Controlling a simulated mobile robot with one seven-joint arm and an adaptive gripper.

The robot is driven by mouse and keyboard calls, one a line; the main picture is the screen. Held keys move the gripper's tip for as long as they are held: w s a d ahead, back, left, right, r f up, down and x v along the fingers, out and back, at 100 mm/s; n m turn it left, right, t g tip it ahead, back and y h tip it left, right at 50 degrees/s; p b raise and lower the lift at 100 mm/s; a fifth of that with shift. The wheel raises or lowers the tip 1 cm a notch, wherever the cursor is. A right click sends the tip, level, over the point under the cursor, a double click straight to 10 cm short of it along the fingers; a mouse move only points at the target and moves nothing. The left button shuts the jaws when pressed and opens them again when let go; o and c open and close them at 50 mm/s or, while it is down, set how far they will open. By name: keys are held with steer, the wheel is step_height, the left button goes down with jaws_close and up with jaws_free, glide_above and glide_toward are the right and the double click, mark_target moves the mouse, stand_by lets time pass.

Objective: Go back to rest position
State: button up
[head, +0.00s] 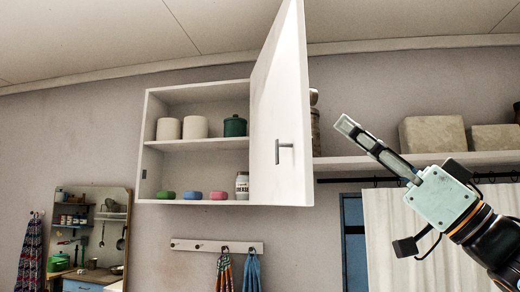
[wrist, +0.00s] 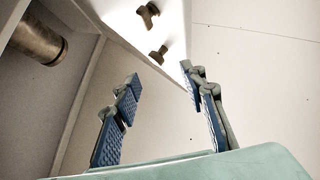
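My gripper (head: 346,125) is at the right in the head view, to the right of the open cabinet door and in front of the wall shelf. It points up and to the left. In the wrist view its two blue-padded fingers (wrist: 160,75) stand well apart with nothing between them. The white wall cabinet (head: 195,84) hangs at the centre left. Its door (head: 283,110) is swung wide open, with a grey handle (head: 284,148) on it, apart from my fingers in the head view.
The cabinet holds white pots (head: 195,127), a green lidded pot (head: 235,126), coloured low items and a jar (head: 242,186). The wall shelf (head: 420,160) behind my gripper carries stone-like boxes (head: 432,134). A hook rail (head: 216,246) with cloths hangs below the cabinet.

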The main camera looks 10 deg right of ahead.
steer(key=shift+s+d+f, duration=0.1)
steer(key=shift+s, duration=0.05)
stand_by(0.4)
steer(key=w+d+f+m+t+h, duration=0.25)
steer(key=w+f+m+h, duration=0.35)
steer(key=h, duration=0.5)
steer(key=w+d+f+m+t+h, duration=0.1)
steer(key=w+d+f+m+h, duration=0.35)
steer(key=f+m+h, duration=0.4)
steer(key=s+a+f+g+h, duration=0.1)
steer(key=a+f+g, duration=0.25)
steer(key=f, duration=0.55)
steer(key=a+f+g+h, duration=0.15)
steer(key=f+g, duration=0.25)
steer(key=f, duration=0.4)
steer(key=s+a+f+n+g+y, duration=0.1)
steer(key=s+a+f+g, duration=0.3)
steer(key=s+f, duration=0.4)
steer(key=s+a+f+n+g+y, duration=0.1)
steer(key=s+a+f+n+g, duration=0.3)
steer(key=s+f, duration=0.5)
step_height(320, 180, down, 5)
steer(key=a+g, duration=0.1)
steer(key=a, duration=0.1)
steer(key=shift+a+f+y, duration=0.2)
steer(key=shift+a+y, duration=0.1)
steer(key=shift+a, duration=0.1)
